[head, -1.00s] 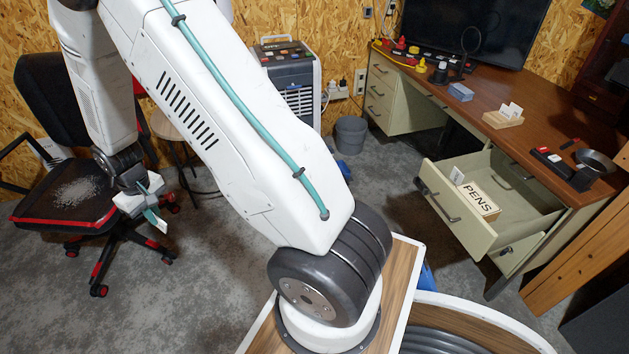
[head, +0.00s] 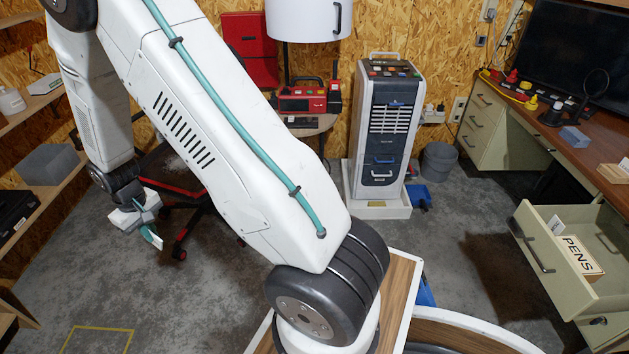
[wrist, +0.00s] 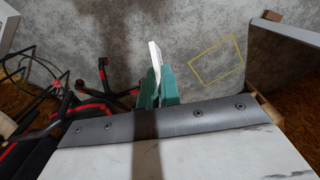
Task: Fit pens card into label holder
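My gripper (wrist: 157,90) is shut on a thin white card (wrist: 155,56), seen nearly edge-on in the wrist view; no lettering on it can be read. In the head view my gripper (head: 145,222) hangs at the left with the card (head: 153,238) pointing down, high above the floor and far from the desk. The open desk drawer (head: 548,262) is at the far right. I cannot make out a label holder.
The brown desk (head: 560,150) carries a monitor, a blue block (head: 574,137) and a wooden block (head: 614,173). A tall grey cooler (head: 385,130) and a bin (head: 438,160) stand at the back. An office chair is behind my arm, shelves at the left. Grey floor is open between.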

